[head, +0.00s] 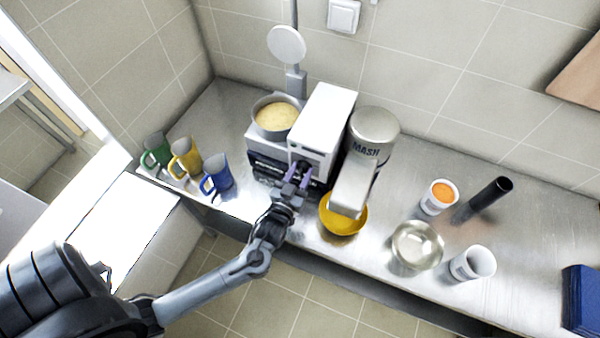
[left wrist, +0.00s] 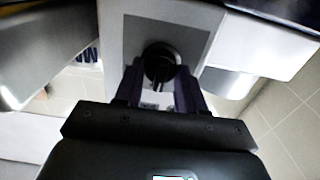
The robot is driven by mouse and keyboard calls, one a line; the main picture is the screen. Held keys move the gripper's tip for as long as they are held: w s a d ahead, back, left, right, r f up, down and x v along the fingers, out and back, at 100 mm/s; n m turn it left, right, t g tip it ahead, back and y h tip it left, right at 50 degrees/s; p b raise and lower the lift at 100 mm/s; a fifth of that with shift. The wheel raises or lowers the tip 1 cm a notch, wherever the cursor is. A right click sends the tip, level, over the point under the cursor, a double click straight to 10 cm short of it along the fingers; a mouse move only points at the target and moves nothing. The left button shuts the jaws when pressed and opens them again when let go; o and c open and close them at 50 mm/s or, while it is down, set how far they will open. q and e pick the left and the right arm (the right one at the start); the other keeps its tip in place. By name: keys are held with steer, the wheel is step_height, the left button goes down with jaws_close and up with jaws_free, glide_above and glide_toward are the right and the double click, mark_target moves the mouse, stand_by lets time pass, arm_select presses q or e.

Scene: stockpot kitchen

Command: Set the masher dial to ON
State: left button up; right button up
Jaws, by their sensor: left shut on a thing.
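The masher is a white box (head: 325,108) beside a metal cylinder marked MASH (head: 372,135), with a spout over a yellow bowl (head: 343,221). The round black dial (left wrist: 160,62) is on the grey front panel of the white box. My left gripper (head: 298,174) is at that front panel. In the left wrist view its purple fingers (left wrist: 160,85) stand on either side of the dial and are shut on it. The fingers partly hide the dial in the head view, and I cannot read its setting. My right gripper is not in view.
A pot of yellow food (head: 276,117) stands left of the white box. Green (head: 157,149), yellow (head: 185,156) and blue (head: 216,175) mugs stand at the left. A metal bowl (head: 417,245), white cups and a dark upright cylinder (head: 484,199) stand on the counter to the right.

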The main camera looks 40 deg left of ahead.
arm_select(q)
steer(key=shift+c, duration=0.7)
steer(key=shift+r+m+p, duration=0.2)
steer(key=shift+m+p, duration=1.1)
steer(key=shift+p, duration=0.15)
steer(key=m+p, duration=0.3)
steer(key=shift+d+m, duration=0.1)
steer(key=shift+m, duration=0.2)
steer(key=m+p, duration=0.3)
steer(key=m, duration=0.1)
steer(key=shift+f, duration=0.1)
steer(key=shift+f+m+p, duration=0.2)
steer(key=shift+m+p, duration=0.75)
steer(key=shift+m, duration=0.85)
steer(key=o, duration=1)
steer(key=shift+w, duration=0.1)
steer(key=shift+d, duration=0.1)
